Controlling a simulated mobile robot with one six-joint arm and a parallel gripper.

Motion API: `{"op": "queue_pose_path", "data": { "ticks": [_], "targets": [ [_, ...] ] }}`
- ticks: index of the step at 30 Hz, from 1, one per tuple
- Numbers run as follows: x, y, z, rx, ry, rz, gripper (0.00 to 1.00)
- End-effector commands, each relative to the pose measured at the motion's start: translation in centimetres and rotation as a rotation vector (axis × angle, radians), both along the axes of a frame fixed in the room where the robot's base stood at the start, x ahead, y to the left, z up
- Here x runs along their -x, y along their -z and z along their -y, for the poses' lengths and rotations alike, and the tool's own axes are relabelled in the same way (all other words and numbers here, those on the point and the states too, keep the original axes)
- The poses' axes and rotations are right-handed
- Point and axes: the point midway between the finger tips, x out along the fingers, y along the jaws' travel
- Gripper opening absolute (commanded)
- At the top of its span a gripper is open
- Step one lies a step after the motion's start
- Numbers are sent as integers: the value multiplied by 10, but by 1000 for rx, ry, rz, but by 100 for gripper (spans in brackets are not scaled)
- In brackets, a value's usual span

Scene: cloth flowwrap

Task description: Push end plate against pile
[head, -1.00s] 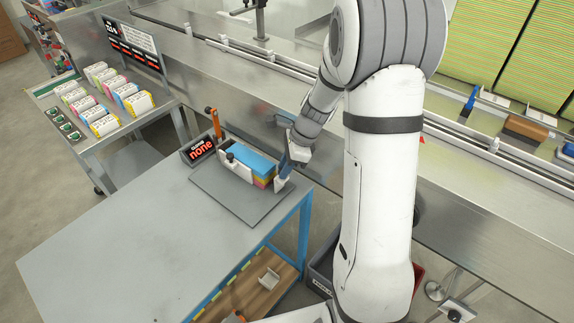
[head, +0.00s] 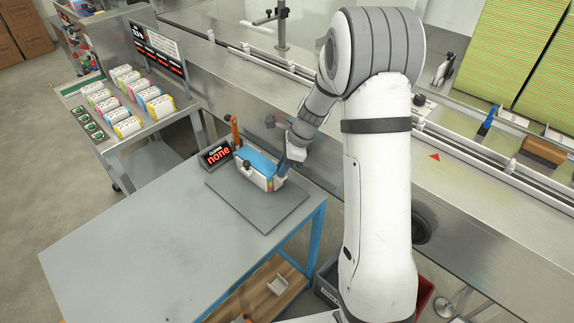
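The pile of folded cloths (head: 258,162), blue on top, sits in a small white holder on a grey base plate (head: 272,212) near the table's back right corner. Its top looks slightly bulged. The small pale end plate (head: 276,184) stands at the pile's right end, apparently touching it. A dark knob (head: 246,164) is on the holder's front. My gripper (head: 284,166) is at the right end of the pile, beside the end plate, with its blue-grey fingers pointing down. The fingers are too small and overlapped to show whether they are open or shut.
The table (head: 135,240) is clear at the left. A cart (head: 120,140) with several wrapped packs stands at back left. A steel conveyor (head: 450,175) runs behind.

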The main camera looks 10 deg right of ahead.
Motion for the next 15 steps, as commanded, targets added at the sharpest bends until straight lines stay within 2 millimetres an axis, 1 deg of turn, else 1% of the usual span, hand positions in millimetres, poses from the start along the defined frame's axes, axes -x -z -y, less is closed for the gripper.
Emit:
{"op": "queue_pose_path", "data": {
  "ticks": [1, 7, 15],
  "targets": [
    [-2, -2, 0, 0, 2, 7, 25],
    [-1, -1, 0, 0, 1, 4, 41],
    [-1, -3, 1, -1, 1, 3, 42]
  ]
}}
